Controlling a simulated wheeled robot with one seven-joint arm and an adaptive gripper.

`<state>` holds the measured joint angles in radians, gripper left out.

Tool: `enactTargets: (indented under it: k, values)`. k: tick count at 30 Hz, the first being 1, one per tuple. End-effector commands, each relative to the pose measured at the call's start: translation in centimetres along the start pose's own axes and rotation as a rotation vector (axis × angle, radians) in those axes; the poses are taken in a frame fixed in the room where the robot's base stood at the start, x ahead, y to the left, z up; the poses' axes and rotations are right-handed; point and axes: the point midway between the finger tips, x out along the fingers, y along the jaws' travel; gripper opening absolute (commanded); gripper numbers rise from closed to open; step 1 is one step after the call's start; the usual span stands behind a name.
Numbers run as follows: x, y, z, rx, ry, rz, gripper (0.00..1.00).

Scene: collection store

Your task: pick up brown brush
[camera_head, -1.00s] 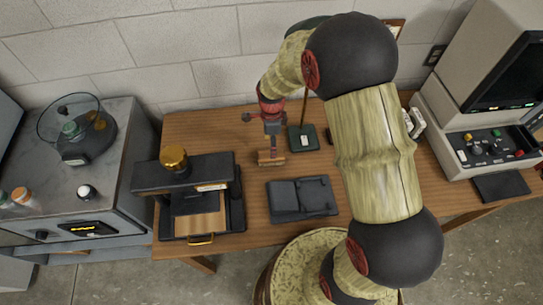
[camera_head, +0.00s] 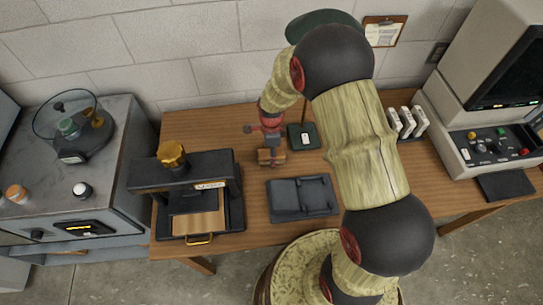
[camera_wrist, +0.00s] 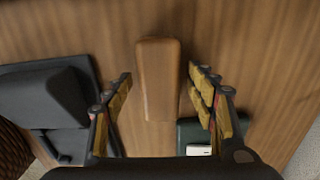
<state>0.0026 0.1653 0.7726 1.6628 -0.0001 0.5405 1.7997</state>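The brown brush (camera_head: 271,158) lies on the wooden table, left of the green lamp base. In the wrist view, its smooth brown block (camera_wrist: 158,80) is between the fingers. Bristles cannot be made out. My gripper (camera_head: 270,148) is over the brush, pointing down. In the wrist view, my gripper (camera_wrist: 162,84) is open, with a finger on each side of the brush and a visible gap at both sides.
A dark folded case (camera_head: 302,198) lies just in front of the brush. A black press with a gold knob (camera_head: 172,154) stands to the left. The green lamp base (camera_head: 304,137) is close on the right. White upright holders (camera_head: 407,122) stand farther right.

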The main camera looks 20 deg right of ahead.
Motion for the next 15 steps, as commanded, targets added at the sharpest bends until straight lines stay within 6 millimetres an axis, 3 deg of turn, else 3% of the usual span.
enactTargets:
  k: [15]
  values:
    - [-0.01,0.02,-0.01,0.000,0.000,0.000,0.26]
